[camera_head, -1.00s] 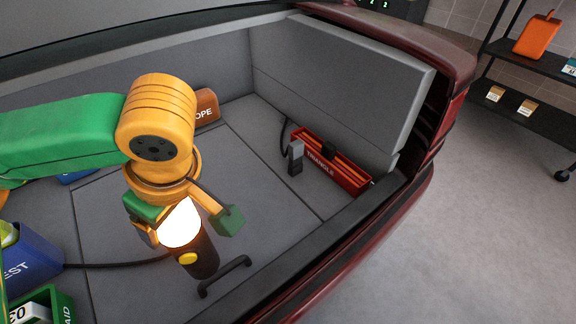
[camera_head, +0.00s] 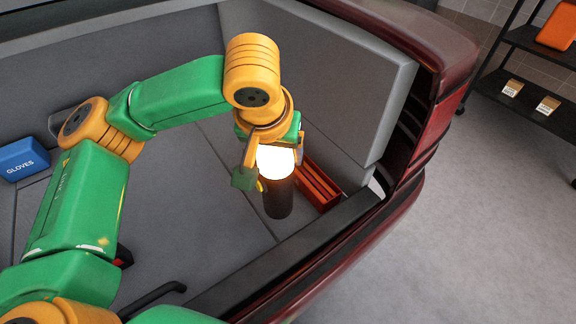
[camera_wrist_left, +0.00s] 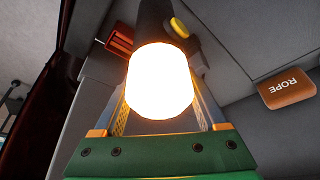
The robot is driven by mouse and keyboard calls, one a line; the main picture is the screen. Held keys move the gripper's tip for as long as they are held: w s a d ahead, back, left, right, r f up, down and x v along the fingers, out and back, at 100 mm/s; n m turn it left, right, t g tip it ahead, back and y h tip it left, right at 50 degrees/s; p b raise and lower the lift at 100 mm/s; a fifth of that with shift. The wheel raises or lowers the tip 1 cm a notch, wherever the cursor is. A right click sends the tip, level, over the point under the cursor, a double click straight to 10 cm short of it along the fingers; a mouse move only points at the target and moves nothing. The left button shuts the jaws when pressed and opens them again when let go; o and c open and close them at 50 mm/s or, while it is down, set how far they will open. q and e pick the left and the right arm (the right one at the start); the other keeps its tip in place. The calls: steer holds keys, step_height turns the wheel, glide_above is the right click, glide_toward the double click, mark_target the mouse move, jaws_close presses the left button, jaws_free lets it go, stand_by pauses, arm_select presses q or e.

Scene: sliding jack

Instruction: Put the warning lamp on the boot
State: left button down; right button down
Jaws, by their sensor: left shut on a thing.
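The warning lamp (camera_head: 278,198) has a black body, a yellow button and a glowing white head. My left gripper (camera_head: 271,164) is shut on it around the glowing head, and the black body hangs below, about upright. The lamp also fills the middle of the left wrist view (camera_wrist_left: 160,82). It is over the right part of the grey boot (camera_head: 190,225), just inside the rear sill. I cannot tell whether its base touches the floor. My right gripper is not in view.
A red triangle box (camera_head: 322,188) lies right behind the lamp, partly hidden by it. A blue gloves box (camera_head: 24,160) is at the left. A brown rope pack (camera_wrist_left: 287,90) shows in the wrist view. A black handle (camera_head: 155,296) is near the sill. Shelves (camera_head: 535,95) stand outside.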

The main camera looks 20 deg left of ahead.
arm_select(q)
steer(key=b+x, duration=0.1)
steer(key=x, duration=0.7)
steer(key=shift+w+d+f, duration=0.15)
steer(key=shift+w+d, duration=0.05)
steer(key=shift+w, duration=0.15)
jaws_free()
steer(key=shift+f, duration=0.1)
steer(key=p+v, duration=0.2)
steer(key=v, duration=1)
